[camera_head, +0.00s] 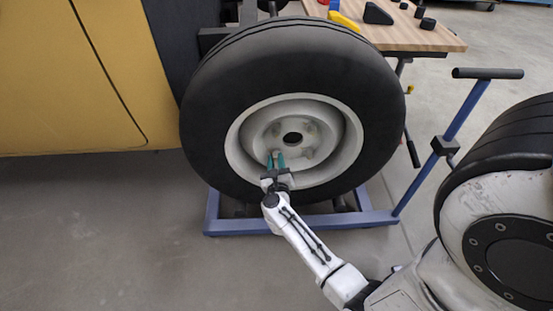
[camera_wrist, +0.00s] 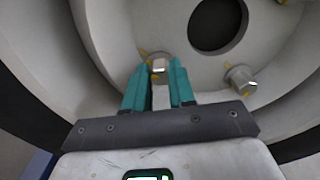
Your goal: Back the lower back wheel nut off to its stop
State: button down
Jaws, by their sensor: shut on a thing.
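The wheel (camera_head: 293,105) has a black tyre and a pale rim with a dark round centre hole. My gripper (camera_head: 275,161) reaches up to the lower left part of the rim's hub. In the wrist view its teal fingers (camera_wrist: 158,83) stand on both sides of a pale wheel nut (camera_wrist: 159,66), the lower left one in the head view, and are shut on it. Small yellow marks show beside this nut. A second nut (camera_wrist: 241,79) sits to its right, clear of the fingers. The held nut is mostly hidden by the fingers in the head view.
The wheel stands at a blue wheel dolly (camera_head: 240,226) with an upright handle (camera_head: 487,73). A yellow vehicle body (camera_head: 70,80) is at the left. A wooden workbench (camera_head: 430,38) with tools is behind. Grey floor is free at the lower left.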

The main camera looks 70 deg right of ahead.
jog(key=n+p, duration=0.2)
jog(key=n, duration=0.3)
jog(key=shift+w+n+p, duration=0.15)
jog(key=shift+n+p, duration=0.15)
jog(key=shift+p, duration=0.1)
jog(key=n+p, duration=0.1)
jog(key=n, duration=0.3)
jog(key=shift+w+a+f+n+p, duration=0.1)
jog(key=shift+n+p, duration=0.2)
jog(key=shift+p, duration=0.1)
jog(key=n+p, duration=0.2)
jog(key=n, duration=0.3)
jog(key=shift+f, duration=0.2)
jog(key=shift+f+n+p, duration=0.2)
jog(key=shift+n+p, duration=0.3)
jog(key=shift+n, duration=2.3)
jog(key=c, duration=0.9)
grip_release()
jog(key=shift+c, duration=0.2)
